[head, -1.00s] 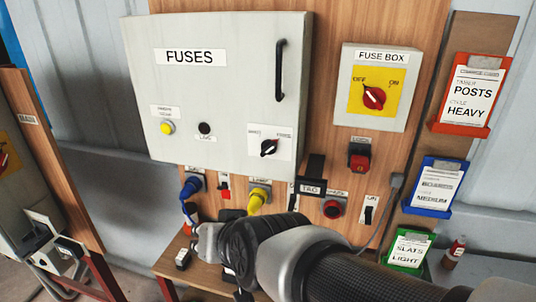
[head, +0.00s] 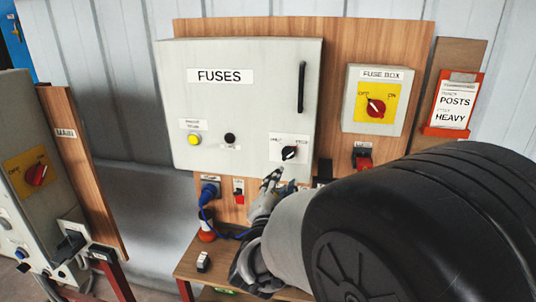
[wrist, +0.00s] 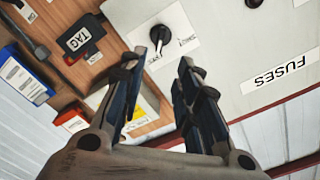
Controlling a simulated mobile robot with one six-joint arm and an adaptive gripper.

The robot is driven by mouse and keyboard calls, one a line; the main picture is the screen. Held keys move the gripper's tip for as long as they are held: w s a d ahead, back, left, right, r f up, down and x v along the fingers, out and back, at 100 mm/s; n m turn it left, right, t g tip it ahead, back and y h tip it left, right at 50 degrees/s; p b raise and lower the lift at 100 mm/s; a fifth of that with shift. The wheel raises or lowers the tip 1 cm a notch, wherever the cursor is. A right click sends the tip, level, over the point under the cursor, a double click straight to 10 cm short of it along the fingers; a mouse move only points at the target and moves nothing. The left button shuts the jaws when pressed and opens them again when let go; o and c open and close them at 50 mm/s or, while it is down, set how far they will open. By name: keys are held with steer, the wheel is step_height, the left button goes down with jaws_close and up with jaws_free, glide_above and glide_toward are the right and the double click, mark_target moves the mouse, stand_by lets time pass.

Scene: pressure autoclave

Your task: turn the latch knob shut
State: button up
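The latch knob (head: 289,153) is a black knob with a pale pointer on a white labelled plate, low on the right of the grey FUSES door (head: 262,108). In the wrist view the knob (wrist: 158,35) shows near the top, just beyond the fingertips and roughly between them, with the picture turned over. My gripper (head: 273,180) is just below and left of the knob in the head view. In the wrist view my gripper (wrist: 158,72) is open and empty, with a wide gap between its dark fingers. I see no contact with the knob.
The fuse box (head: 376,98) with a red switch is to the right. A yellow button (head: 194,140) and a black handle (head: 302,87) are on the door. A blue plug (head: 209,190) with cable hangs below. The black TAG piece (wrist: 82,37) is beside the knob's plate.

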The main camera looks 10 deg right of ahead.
mark_target(288, 156)
steer(key=x, duration=1.4)
steer(key=shift+b, duration=0.3)
steer(key=shift+s, duration=0.1)
jaws_close()
